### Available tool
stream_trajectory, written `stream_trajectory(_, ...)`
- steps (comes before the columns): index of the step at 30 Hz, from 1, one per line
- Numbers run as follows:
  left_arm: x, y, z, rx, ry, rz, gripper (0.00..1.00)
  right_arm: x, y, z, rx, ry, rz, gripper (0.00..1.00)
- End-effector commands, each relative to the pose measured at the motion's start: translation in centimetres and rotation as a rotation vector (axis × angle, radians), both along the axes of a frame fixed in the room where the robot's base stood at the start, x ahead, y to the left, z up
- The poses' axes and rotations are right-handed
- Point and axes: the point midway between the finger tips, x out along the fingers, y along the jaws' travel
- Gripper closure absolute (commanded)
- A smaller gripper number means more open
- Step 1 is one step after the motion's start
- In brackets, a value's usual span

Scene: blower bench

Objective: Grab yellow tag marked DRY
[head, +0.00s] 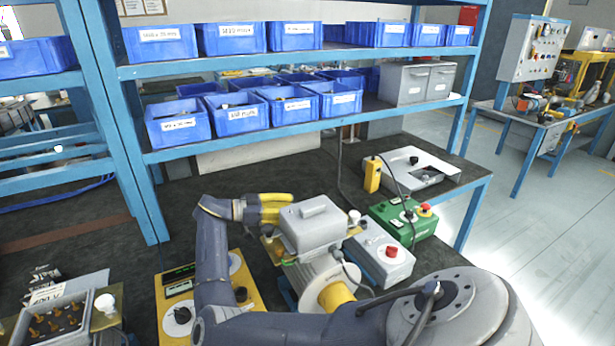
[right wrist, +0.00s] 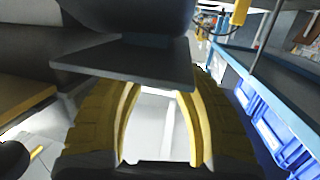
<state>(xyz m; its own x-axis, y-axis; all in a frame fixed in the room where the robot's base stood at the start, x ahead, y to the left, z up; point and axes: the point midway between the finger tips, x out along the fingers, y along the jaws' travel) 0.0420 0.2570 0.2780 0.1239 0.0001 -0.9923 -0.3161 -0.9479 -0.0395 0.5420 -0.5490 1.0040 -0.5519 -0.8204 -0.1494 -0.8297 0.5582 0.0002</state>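I cannot make out a yellow tag marked DRY in either view. My right gripper (head: 280,207) has yellow fingers and reaches in level from the left, close beside a grey box with a handle (head: 312,226). Whether it touches the box I cannot tell. In the right wrist view its two yellow fingers (right wrist: 160,105) stand apart, with a pale surface showing between them. I see nothing held. My left gripper is not in view.
A yellow box (head: 372,174) stands near a white unit (head: 420,170). A green box (head: 403,220) and a grey box (head: 380,258) have red buttons. A yellow instrument (head: 172,312) and a tray of brass parts (head: 55,322) lie left. Blue bins (head: 178,122) fill the shelves behind.

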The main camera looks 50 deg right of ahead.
Motion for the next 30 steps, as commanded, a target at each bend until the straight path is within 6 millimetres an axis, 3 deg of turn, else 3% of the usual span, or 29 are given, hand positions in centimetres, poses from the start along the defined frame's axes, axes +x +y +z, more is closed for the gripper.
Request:
stream_trajectory(12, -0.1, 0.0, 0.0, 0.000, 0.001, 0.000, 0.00, -2.7, -3.6, -0.6, -0.001, 0.000, 0.000, 0.65)
stream_trajectory(20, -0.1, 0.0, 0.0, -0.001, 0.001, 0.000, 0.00, -2.8, -3.7, -0.6, 0.000, 0.000, 0.000, 0.63)
stream_trajectory(30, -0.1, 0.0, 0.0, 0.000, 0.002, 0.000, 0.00, -2.7, -3.7, -0.6, 0.000, 0.000, 0.000, 1.00)
